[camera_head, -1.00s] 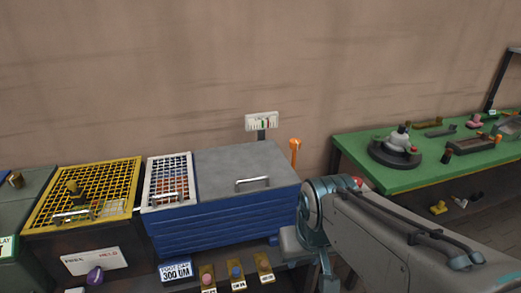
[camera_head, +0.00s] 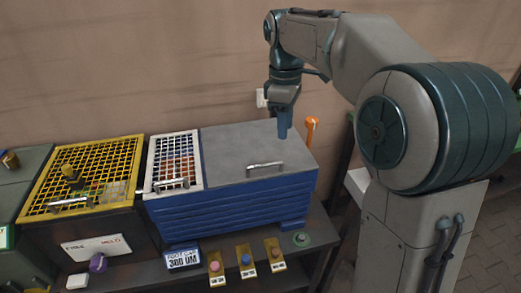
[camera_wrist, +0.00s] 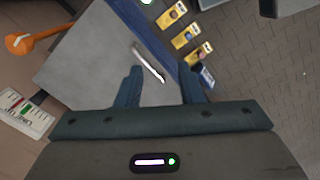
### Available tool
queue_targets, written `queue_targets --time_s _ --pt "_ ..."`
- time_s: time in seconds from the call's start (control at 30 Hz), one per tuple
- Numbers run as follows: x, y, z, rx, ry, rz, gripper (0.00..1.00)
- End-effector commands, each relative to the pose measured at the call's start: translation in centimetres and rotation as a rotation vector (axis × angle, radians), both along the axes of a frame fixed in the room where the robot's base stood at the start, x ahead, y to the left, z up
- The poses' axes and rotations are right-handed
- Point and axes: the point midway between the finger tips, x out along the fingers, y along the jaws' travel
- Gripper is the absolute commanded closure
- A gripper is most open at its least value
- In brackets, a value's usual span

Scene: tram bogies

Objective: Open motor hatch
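The motor hatch appears to be the flat grey lid (camera_head: 235,150) on the blue box (camera_head: 250,203). It lies closed, with a silver bar handle (camera_head: 265,168) near its front edge. My gripper (camera_head: 284,130) points down above the back right part of the lid. In the wrist view my gripper (camera_wrist: 160,85) has its two blue fingers wide apart with nothing between them. The handle (camera_wrist: 148,62) shows beyond the fingertips, slightly left of the middle of the gap, and the lid (camera_wrist: 95,65) fills the area around it. The handle is not touched.
A white mesh lid (camera_head: 173,160) adjoins the grey lid on the left, then a yellow mesh box (camera_head: 85,175). An orange lever (camera_head: 311,128) stands at the blue box's back right. Several buttons on yellow plates (camera_head: 247,262) line the front. The space above the lid is free.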

Motion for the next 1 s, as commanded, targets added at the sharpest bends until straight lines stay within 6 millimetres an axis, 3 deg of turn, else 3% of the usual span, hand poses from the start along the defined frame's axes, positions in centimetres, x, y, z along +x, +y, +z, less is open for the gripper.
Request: queue_targets --time_s 0.03,0.2,0.4,0.67,1.0 --pt "1.6 1.3 -0.2 0.004 0.027 0.09 0.66" --pt "4.8 4.4 -0.4 0.028 0.107 0.365 0.66" --pt "6.5 6.3 -0.9 0.054 0.158 0.546 0.66" --pt "6.5 6.6 -2.4 0.06 0.171 0.586 0.66" --pt "5.3 6.2 -8.5 0.059 0.172 0.584 0.66"
